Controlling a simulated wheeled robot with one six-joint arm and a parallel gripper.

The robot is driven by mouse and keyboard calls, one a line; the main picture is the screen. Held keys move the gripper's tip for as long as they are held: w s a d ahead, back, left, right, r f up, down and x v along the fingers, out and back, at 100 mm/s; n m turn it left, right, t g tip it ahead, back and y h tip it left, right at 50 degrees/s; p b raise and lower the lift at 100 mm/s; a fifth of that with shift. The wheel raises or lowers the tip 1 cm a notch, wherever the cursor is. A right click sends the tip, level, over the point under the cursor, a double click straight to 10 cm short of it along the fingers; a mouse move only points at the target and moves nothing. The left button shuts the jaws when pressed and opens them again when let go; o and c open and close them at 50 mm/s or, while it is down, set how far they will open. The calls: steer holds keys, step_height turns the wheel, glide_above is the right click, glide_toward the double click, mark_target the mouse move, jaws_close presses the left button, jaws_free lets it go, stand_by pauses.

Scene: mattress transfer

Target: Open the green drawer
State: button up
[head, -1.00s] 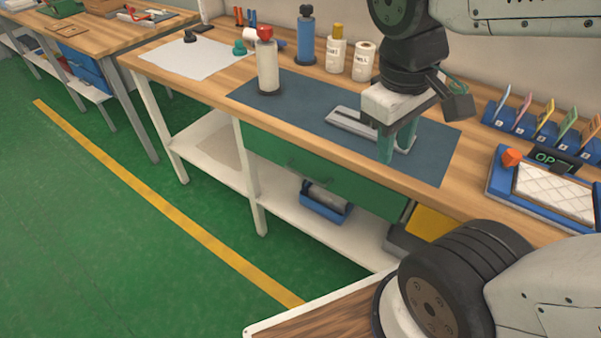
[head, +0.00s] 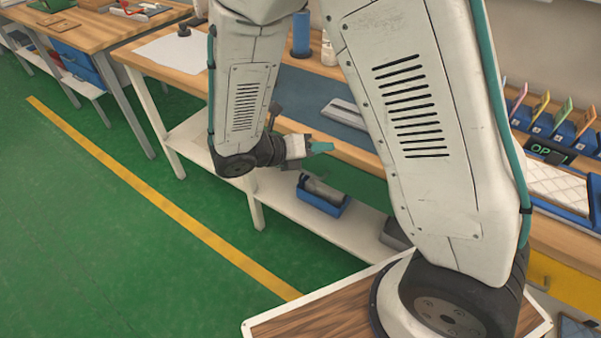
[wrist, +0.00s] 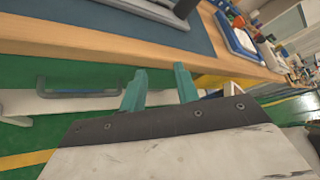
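The green drawer (head: 362,183) sits under the workbench top in the head view, mostly hidden behind my arm. It looks shut. In the wrist view its green front (wrist: 62,68) runs below the bench edge, with a grey bar handle (wrist: 78,93) at the left. My gripper (head: 326,148) is level with the bench's front edge in the head view, pointing right. In the wrist view its two teal fingers (wrist: 160,79) are spread with nothing between them. The handle lies to the left of the fingers, apart from them.
The workbench (head: 172,76) carries a blue mat (head: 312,97) and a blue tray with a pale pad (head: 560,190). A blue bin (head: 322,196) stands on the lower shelf. A yellow drawer front (head: 565,280) is at the right. The green floor at left is clear.

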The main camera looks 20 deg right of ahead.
mark_target(302, 171)
steer(key=w+a+f+n+t, duration=0.1)
steer(key=a+f+n+t, duration=0.3)
steer(key=f+n, duration=0.3)
steer(key=w+a+f+n+t, duration=0.2)
steer(key=a+f+n+t, duration=0.1)
steer(key=f+n, duration=0.4)
steer(key=x, duration=0.7)
steer(key=shift+w+f, duration=0.1)
steer(key=shift+w, duration=0.1)
jaws_close()
